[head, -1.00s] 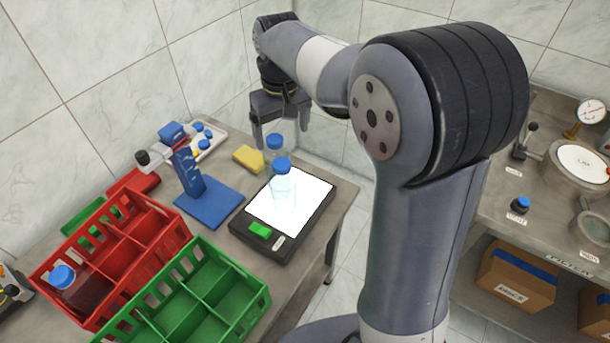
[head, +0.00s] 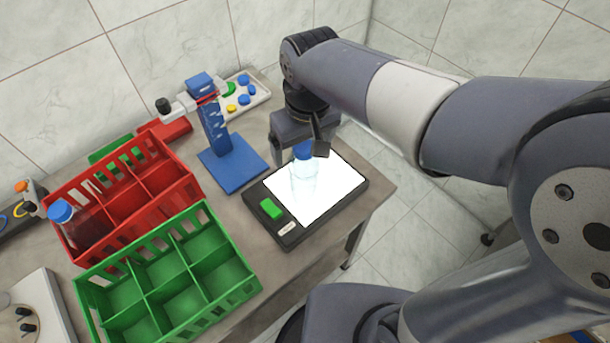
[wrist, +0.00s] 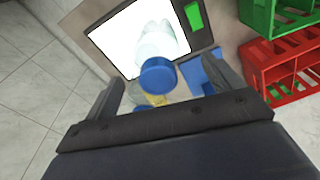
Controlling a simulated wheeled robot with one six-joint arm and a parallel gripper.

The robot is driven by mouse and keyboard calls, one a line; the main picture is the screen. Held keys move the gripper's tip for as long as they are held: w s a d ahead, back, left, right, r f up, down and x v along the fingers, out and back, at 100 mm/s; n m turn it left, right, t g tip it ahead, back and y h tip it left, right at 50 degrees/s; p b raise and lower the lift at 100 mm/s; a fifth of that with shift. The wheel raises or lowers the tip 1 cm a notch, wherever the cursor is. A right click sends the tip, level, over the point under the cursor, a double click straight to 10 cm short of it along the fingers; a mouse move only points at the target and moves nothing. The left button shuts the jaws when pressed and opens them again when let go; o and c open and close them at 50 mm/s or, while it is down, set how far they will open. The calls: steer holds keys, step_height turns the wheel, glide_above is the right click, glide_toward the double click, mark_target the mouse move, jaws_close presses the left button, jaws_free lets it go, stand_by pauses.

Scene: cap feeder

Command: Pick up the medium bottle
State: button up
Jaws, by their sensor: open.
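A clear bottle with a blue cap (head: 304,176) stands on the lit white panel. In the wrist view its blue cap (wrist: 157,75) lies between my open fingers. My gripper (head: 300,143) is above and beside this bottle at the panel's far edge, one finger overlapping the cap in the head view. My gripper (wrist: 170,88) holds nothing. A second blue cap (wrist: 141,107) shows partly in the wrist view, and is hidden in the head view. A bottle of dark red liquid with a blue cap (head: 63,212) stands in the red crate. I cannot tell which is the medium bottle.
The black-framed light panel (head: 262,219) has a green button. A blue stand (head: 230,168), a red crate (head: 180,181) and a green crate (head: 205,292) lie left of it. A tray of coloured caps (head: 259,98) is at the back. The table's right edge is close to the panel.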

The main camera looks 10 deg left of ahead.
mark_target(304, 176)
steer(key=f, duration=0.5)
steer(key=shift+w, duration=0.3)
steer(key=shift+c, duration=0.4)
steer(key=shift+a, duration=0.1)
jaws_close()
